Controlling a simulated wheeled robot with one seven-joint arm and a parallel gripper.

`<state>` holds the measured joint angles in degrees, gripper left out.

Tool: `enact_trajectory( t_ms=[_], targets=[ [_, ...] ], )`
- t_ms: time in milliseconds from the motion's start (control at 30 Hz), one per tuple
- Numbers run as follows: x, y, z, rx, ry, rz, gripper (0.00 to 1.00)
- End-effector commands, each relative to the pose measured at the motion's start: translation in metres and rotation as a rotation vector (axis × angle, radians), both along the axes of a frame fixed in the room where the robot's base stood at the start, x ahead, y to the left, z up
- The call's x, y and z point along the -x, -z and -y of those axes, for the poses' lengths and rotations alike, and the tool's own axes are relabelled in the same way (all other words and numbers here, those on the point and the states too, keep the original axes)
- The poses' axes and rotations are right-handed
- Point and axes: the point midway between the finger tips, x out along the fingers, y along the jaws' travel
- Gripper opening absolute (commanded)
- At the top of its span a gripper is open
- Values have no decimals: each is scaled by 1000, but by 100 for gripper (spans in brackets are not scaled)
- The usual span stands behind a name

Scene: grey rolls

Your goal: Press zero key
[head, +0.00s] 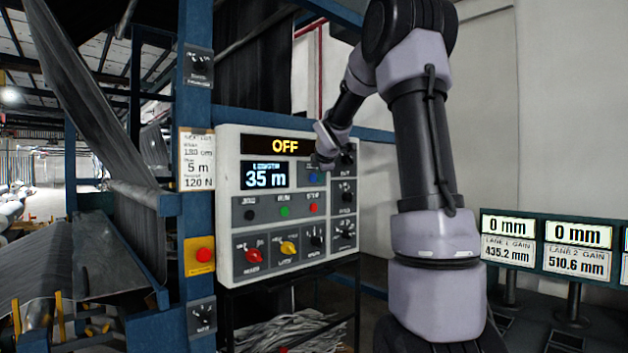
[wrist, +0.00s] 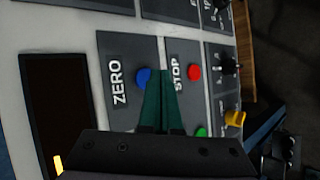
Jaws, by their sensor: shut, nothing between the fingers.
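The zero key is a round blue button (wrist: 143,77) beside the word ZERO on a dark plate in the wrist view. It also shows as a small blue dot (head: 312,178) in the head view, just below my gripper. My gripper (wrist: 160,73) has two green fingers closed together with nothing between them. Their tips appear just right of the blue key, near the STOP label, and partly cover the key's right side. I cannot tell whether they touch the panel. In the head view my gripper (head: 318,160) is at the panel's upper right.
The white control panel (head: 228,190) carries an OFF display (head: 285,146) and a 35 m screen (head: 265,177). A red stop button (wrist: 194,73) and green button (wrist: 201,132) are close by. A yellow knob (wrist: 235,118) and black knobs project. A separate red button (head: 204,255) sits left.

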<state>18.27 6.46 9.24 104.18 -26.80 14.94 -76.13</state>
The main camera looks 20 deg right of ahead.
Motion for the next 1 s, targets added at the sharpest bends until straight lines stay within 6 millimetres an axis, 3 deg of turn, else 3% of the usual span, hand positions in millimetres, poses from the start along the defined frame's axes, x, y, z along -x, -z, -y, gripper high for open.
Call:
enact_trajectory(
  t_ms=[1000],
  targets=[
    [-11,0,-4,0,0,0,0]
  ],
)
